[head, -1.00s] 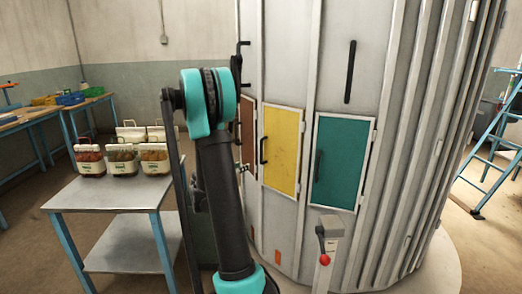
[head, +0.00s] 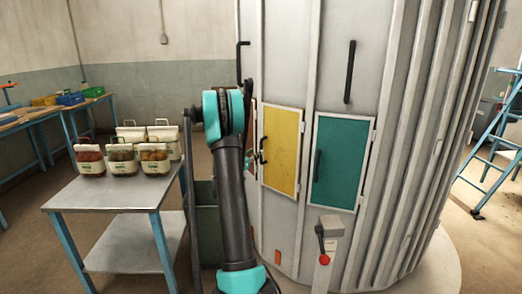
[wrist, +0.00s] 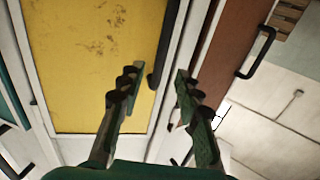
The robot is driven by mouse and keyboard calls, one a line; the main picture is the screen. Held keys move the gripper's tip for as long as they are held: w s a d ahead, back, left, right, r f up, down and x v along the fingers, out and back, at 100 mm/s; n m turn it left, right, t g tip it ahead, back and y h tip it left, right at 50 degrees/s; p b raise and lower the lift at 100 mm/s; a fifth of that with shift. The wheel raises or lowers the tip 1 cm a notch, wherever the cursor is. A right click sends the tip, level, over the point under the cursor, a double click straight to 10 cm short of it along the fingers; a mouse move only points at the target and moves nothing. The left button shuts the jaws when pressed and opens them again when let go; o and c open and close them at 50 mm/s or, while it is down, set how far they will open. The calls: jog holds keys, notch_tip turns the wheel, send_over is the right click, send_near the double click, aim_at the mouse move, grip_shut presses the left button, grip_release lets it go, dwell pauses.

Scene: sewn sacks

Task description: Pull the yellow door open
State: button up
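The yellow door (head: 284,140) is a flat panel in a pale frame on the grey cylindrical housing, and it looks shut. Its black bar handle (head: 262,151) is on the door's left edge. In the wrist view the yellow door (wrist: 92,60) fills the upper left, with the handle (wrist: 168,40) along its right edge. My gripper (wrist: 157,76) is open, its two dark ridged fingers apart. The handle's lower end shows between the fingertips; I cannot tell whether they reach around it. In the head view my arm hides most of the gripper.
A green door (head: 341,160) is right of the yellow one. A brown door (wrist: 232,45) is beside it in the wrist view. A post with a red-knobbed lever (head: 324,245) stands in front. A metal table (head: 105,198) with several sacks is at left, a blue ladder (head: 492,150) at right.

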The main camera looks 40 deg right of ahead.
aim_at(261, 160)
jog(key=x, duration=0.6)
jog(key=shift+w+d, duration=0.15)
jog(key=shift+d, duration=0.2)
jog(key=shift+c, duration=0.5)
grip_shut()
